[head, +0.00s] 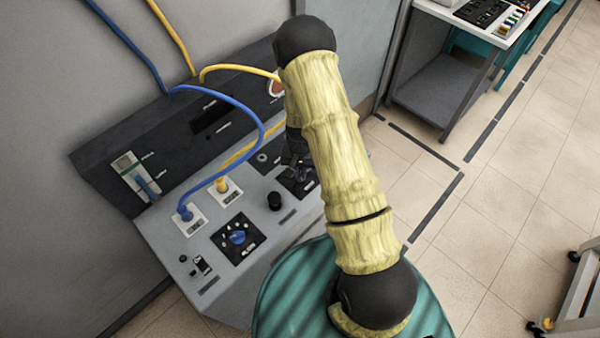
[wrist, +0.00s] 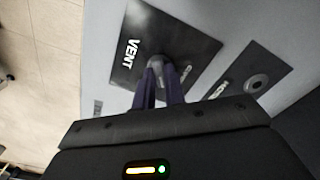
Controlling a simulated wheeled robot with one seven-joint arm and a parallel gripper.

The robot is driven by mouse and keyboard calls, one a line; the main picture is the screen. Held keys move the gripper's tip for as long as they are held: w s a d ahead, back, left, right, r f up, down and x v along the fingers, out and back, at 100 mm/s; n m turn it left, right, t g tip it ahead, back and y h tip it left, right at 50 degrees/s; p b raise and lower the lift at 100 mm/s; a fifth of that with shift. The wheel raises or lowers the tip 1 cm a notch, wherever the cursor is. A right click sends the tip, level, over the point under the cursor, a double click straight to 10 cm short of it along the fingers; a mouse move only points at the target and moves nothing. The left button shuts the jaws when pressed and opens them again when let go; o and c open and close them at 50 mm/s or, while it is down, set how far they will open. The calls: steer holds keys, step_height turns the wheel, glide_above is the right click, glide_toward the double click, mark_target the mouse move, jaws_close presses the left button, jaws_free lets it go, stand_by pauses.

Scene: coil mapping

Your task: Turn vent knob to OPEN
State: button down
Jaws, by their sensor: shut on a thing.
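The vent knob (wrist: 157,63) sits on a black plate (wrist: 135,50) lettered VENT in the wrist view. It looks grey and round, and its near side is partly covered by my fingers. My gripper (wrist: 160,72) has its two dark fingers shut on the knob. The plate's other lettering, beside the fingers, is too small and covered to read. In the head view my gripper (head: 297,160) reaches down to the right end of the console, and my arm hides much of that area. The knob cannot be made out there.
The grey console (head: 165,240) carries a blue knob (head: 237,237), a black knob (head: 274,201), and blue (head: 186,213) and yellow (head: 222,186) cable plugs. Their cables arch over the panel near my arm. A second black plate with a round fitting (wrist: 256,82) lies beside the VENT plate.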

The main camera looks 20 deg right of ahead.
mark_target(300, 173)
steer(key=m, duration=0.3)
steer(key=shift+m+b, duration=0.3)
steer(key=shift+b, duration=0.1)
steer(key=shift+m, duration=1.9)
steer(key=c, duration=1.5)
jaws_free()
steer(key=shift+o, duration=0.2)
steer(key=shift+r, duration=0.1)
step_height(300, 173, up, 17)
steer(key=b, duration=0.2)
steer(key=shift+r, duration=0.15)
